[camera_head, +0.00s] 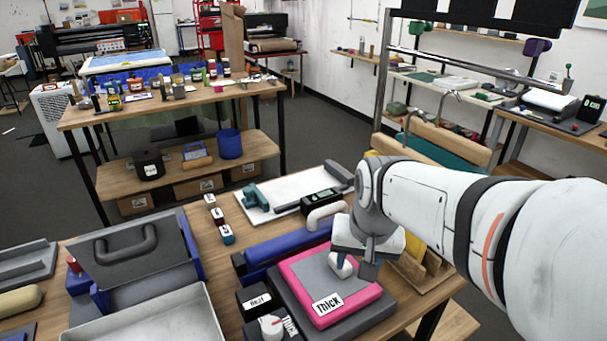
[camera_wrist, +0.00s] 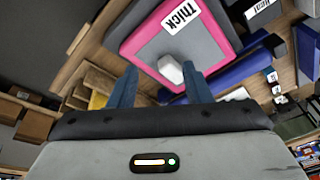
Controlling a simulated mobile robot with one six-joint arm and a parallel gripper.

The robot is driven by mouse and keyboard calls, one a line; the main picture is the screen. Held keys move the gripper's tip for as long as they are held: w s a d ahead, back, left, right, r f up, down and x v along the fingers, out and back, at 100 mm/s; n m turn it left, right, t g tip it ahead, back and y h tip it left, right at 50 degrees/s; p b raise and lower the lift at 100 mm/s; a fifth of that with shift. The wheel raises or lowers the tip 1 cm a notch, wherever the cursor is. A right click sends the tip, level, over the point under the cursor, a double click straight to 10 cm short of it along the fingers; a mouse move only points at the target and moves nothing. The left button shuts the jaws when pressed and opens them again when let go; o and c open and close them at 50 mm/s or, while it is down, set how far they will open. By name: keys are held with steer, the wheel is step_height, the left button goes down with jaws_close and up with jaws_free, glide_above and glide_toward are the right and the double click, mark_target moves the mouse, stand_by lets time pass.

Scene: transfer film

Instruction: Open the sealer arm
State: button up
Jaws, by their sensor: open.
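My gripper (camera_head: 356,266) is open, pointing down over a pink-framed grey pad (camera_head: 367,296) labelled "Thick". In the wrist view its two blue fingers (camera_wrist: 160,84) appear on either side of a white knob (camera_wrist: 170,68) on the pad (camera_wrist: 206,42); contact is unclear. Behind the pad lies a long blue bar (camera_head: 287,246) with a curved white handle (camera_head: 325,216) at its right end. The bar looks like the sealer arm and lies low, but I cannot tell for certain. The handle also shows in the wrist view (camera_wrist: 236,95), outside the fingers.
A black box labelled "Heat" (camera_head: 254,301) and a white dial (camera_head: 271,326) stand left of the pad. A white board (camera_head: 292,187) with a teal tool lies behind. A grey tray (camera_head: 150,316) is at front left.

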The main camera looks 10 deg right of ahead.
steer(key=w+r+m+p, duration=0.3)
steer(key=w+m, duration=0.2)
steer(key=w, duration=0.8)
steer(key=m+p, duration=0.3)
steer(key=m, duration=0.2)
glide_above(326, 208)
steer(key=s, duration=0.1)
steer(key=x, duration=0.2)
steer(key=shift+g+y, duration=0.3)
steer(key=shift+g, duration=0.1)
step_height(326, 208, down, 7)
steer(key=shift+w+d+f+p, duration=0.1)
steer(key=shift+w+d+p, duration=0.05)
steer(key=shift+p, duration=0.3)
jaws_close()
